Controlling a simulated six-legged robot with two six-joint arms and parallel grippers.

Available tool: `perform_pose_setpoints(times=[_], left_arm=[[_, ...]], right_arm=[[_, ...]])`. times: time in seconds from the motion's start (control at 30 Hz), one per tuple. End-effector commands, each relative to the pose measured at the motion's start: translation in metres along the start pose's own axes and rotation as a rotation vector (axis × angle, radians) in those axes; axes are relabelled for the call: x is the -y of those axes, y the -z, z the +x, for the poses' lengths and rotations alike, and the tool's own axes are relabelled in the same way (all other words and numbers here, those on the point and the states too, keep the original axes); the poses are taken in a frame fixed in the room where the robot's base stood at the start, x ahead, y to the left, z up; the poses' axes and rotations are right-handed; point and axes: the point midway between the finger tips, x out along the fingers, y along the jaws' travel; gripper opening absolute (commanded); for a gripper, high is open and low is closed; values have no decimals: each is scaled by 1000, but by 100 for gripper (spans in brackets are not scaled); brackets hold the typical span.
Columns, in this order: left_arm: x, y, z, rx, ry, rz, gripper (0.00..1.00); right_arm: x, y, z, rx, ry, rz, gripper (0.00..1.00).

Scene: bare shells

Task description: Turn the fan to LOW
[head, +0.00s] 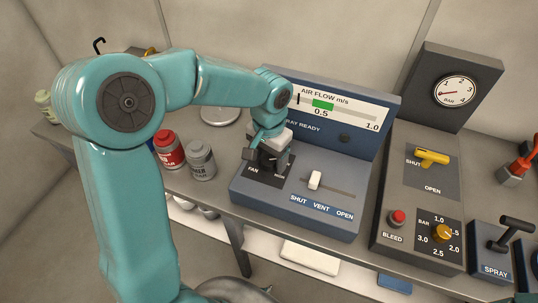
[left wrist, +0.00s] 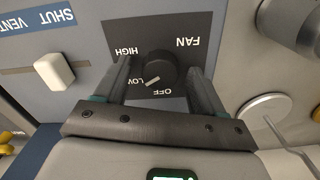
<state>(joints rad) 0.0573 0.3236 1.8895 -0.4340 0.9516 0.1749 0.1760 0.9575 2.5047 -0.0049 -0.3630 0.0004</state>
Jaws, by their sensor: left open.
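The black round fan knob (left wrist: 160,70) sits on a dark plate (left wrist: 182,27) marked FAN, HIGH, LOW and OFF, upside down in the left wrist view. Its white pointer mark slants to the lower left, with its outer end beside the LOW label; OFF is just below. My left gripper (left wrist: 160,84) is open, with one finger on each side of the knob and visible gaps between. In the head view my left gripper (head: 266,158) is over the FAN plate (head: 262,178) and hides the knob. My right gripper is not in view.
Right of the FAN plate is a white slider (head: 314,180) marked SHUT, VENT, OPEN. Behind stands the AIR FLOW gauge panel (head: 345,122). Red (head: 168,150) and grey (head: 201,161) jars stand left of the console. A valve panel with a yellow handle (head: 432,157) is at right.

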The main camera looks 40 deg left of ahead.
Motion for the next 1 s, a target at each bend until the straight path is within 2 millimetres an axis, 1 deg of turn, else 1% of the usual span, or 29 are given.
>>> perform_pose_setpoints(times=[0.07,0.17,0.27,0.6,0.7,0.83,1.0], left_arm=[[0,0,0,1,0,0,69],[0,0,-8,-1,0,-1,69],[0,1,-25,-4,0,-1,69],[0,0,-115,-6,-1,1,69],[0,0,-136,-4,-1,0,69],[0,0,-154,-2,0,0,69],[0,0,-163,0,0,0,69]], right_arm=[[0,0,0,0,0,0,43],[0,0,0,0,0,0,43],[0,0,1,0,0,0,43],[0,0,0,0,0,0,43],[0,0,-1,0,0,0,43],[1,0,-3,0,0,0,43],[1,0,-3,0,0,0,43]])
